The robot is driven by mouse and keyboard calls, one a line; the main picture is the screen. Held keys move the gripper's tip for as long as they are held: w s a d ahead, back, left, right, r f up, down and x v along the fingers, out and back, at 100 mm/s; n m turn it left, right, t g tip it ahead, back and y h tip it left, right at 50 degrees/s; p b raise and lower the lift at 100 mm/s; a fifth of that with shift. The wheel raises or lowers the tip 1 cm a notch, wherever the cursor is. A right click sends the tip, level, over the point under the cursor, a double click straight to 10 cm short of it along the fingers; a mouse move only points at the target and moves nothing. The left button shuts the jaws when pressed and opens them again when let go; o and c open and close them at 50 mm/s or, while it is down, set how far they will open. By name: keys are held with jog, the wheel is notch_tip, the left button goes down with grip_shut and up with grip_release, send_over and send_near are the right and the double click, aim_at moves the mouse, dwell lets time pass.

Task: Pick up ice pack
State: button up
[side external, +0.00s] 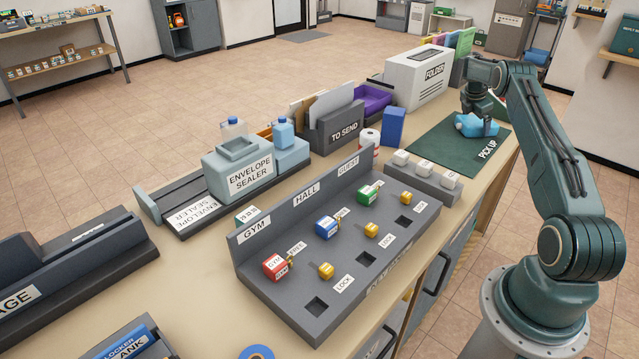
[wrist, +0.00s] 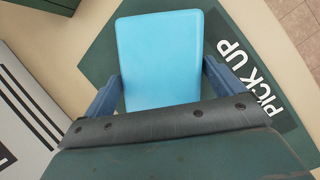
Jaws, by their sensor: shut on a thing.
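The ice pack (side external: 474,126) is a light blue block over the dark green mat marked PICK UP (side external: 440,142). In the wrist view the ice pack (wrist: 160,55) is a flat, rounded blue rectangle between the two fingers of my gripper (wrist: 163,88). My gripper (side external: 477,122) points down at it in the side view and is shut on it. The fingers lie along its left and right sides in the wrist view. I cannot tell whether the ice pack touches the mat (wrist: 110,60) or is slightly above it.
A white FOLDER box (side external: 415,80) stands behind the mat. A blue box (side external: 393,126) and a white roll (side external: 369,141) stand left of it. The grey key panel (side external: 340,245) and the envelope sealer (side external: 250,165) occupy the nearer counter. The mat's front part is clear.

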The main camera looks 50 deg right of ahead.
aim_at(475, 120)
jog(key=shift+r, duration=0.5)
jog(key=c, duration=0.4)
notch_tip(475, 120, up, 7)
jog(key=shift+r, duration=0.2)
jog(key=shift+c, duration=0.2)
jog(key=shift+r, duration=0.75)
